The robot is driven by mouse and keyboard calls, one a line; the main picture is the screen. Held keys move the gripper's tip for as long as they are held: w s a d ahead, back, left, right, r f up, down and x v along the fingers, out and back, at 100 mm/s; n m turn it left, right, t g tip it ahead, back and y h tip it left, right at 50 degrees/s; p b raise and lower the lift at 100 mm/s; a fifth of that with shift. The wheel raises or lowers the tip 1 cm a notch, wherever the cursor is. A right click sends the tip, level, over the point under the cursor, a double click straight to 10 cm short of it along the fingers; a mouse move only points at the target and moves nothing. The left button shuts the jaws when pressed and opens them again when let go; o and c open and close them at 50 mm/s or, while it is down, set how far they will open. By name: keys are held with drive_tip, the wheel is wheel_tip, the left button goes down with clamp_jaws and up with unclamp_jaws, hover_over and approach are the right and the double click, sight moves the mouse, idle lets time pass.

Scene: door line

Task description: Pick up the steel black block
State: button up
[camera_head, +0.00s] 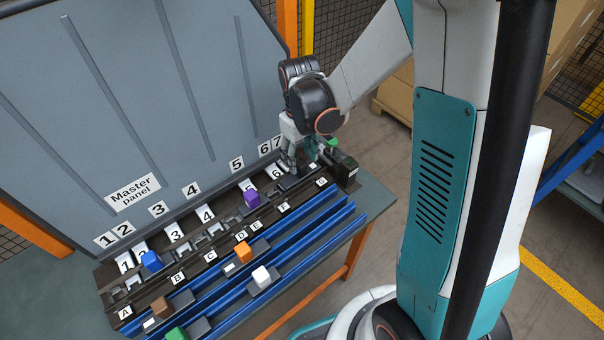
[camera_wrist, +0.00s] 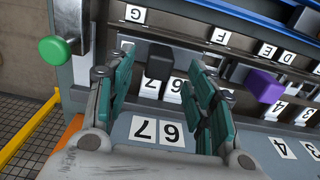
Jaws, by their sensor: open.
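A black block (camera_wrist: 159,62) stands near the 6 and 7 labels of the rail in the wrist view. It shows in the gap between the two fingertips, with bare space on both sides. My gripper (camera_wrist: 160,78) is open and empty, its green-padded fingers pointing toward the rail. In the head view my gripper (camera_head: 302,164) is low over the right end of the rail, near labels 6 and 7. There the block is hidden or too dark to pick out. Whether the fingertips are level with it cannot be told.
A purple block (camera_head: 251,198) sits left of my gripper, and a blue block (camera_head: 151,261) farther left. Brown (camera_head: 161,308), orange (camera_head: 243,252), white (camera_head: 261,277) and green (camera_head: 176,334) blocks stand nearer. The upright master panel (camera_head: 140,110) rises behind. A green knob (camera_wrist: 59,49) is close beside the gripper.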

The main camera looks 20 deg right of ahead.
sight(301, 162)
wheel_tip(301, 162, down, 4)
drive_tip(key=shift+f+b, duration=0.25)
drive_tip(key=shift+b, duration=0.6)
clamp_jaws()
drive_tip(key=shift+r, duration=0.15)
